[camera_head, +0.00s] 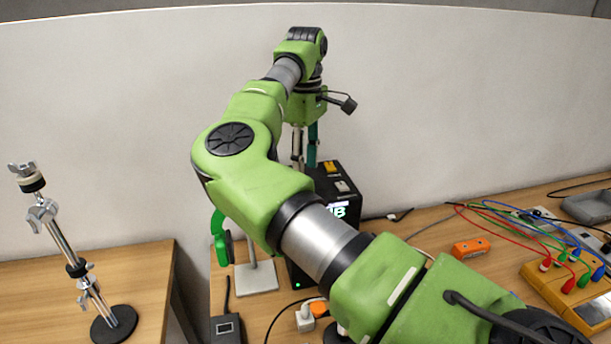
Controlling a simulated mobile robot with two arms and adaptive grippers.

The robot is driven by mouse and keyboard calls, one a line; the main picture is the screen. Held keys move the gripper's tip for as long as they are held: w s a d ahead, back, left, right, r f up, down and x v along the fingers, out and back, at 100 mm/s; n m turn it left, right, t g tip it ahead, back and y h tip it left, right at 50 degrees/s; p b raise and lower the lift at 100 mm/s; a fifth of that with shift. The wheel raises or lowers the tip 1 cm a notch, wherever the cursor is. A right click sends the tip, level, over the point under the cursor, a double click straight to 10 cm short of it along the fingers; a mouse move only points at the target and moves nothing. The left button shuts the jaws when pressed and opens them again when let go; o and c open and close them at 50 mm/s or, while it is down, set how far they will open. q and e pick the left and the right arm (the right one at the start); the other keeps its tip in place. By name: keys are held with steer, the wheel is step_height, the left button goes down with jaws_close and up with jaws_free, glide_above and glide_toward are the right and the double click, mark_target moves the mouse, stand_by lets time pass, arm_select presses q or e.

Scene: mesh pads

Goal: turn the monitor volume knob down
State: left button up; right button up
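A black box-shaped unit (345,181), which I take to be the monitor, stands upright on the wooden desk behind my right arm. It has a lit display with partly covered characters, a small green light low on its front, and yellow and white pieces on top. My arm hides much of its front, and I see no volume knob. My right gripper (306,148) hangs pointing down from the raised wrist, above and behind the box's top left. It is partly covered by my forearm, and its finger opening is unclear. My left gripper is out of view.
A chrome stand (75,263) is on the left table, across a gap. A green curved item (219,238) and a pale square base (257,278) are left of the box. An orange device (471,247) and a yellow case (543,281) with cables are right. A white wall is behind.

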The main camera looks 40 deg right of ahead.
step_height(320, 180, down, 3)
steer(key=shift+s+f+p, duration=0.1)
steer(key=shift+f+p, duration=0.1)
steer(key=shift+p, duration=0.15)
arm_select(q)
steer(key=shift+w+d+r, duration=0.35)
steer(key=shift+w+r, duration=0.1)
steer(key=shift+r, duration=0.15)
arm_select(e)
steer(key=shift+f, duration=0.45)
steer(key=shift+c, duration=0.3)
jaws_close()
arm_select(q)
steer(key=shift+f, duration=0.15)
